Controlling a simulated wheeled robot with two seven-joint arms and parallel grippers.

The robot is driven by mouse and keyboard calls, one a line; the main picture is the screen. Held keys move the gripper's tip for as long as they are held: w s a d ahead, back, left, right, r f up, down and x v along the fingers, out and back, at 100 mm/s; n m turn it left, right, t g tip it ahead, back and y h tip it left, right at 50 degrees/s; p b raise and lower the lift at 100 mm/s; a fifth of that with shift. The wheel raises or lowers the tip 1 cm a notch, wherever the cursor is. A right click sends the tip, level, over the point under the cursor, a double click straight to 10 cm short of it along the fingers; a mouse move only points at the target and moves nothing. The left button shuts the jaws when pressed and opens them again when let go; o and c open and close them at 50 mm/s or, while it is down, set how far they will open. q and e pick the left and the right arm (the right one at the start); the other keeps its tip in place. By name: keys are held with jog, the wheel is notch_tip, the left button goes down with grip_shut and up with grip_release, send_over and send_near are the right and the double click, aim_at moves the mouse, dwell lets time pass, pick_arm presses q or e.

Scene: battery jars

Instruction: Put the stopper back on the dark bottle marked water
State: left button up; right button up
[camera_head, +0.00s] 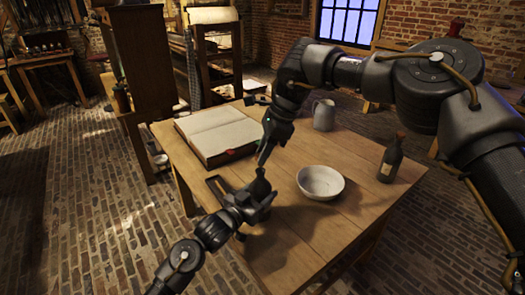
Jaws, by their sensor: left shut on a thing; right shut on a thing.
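My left gripper (258,200) is shut on a small dark bottle (260,187), which stands roughly upright near the left front part of the table. Any marking on this bottle is too small and dark to read. My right gripper (264,160) reaches down from above, with its fingertips just over the bottle's neck. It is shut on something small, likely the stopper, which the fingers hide. I cannot tell whether that thing touches the bottle's mouth. Another dark bottle (389,162), with a pale label and a reddish top, stands upright at the table's right.
A white bowl (320,183) sits right of the held bottle. A grey jug (324,115) stands behind it. An open book (217,134) lies at the back left of the wooden table (290,240). A dark tray-like frame (214,187) lies beside my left gripper. The front of the table is clear.

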jog(key=shift+f, duration=0.1)
jog(key=shift+f, duration=0.8)
jog(key=shift+f, duration=0.65)
jog(key=o, duration=1)
jog(key=v, duration=1.2)
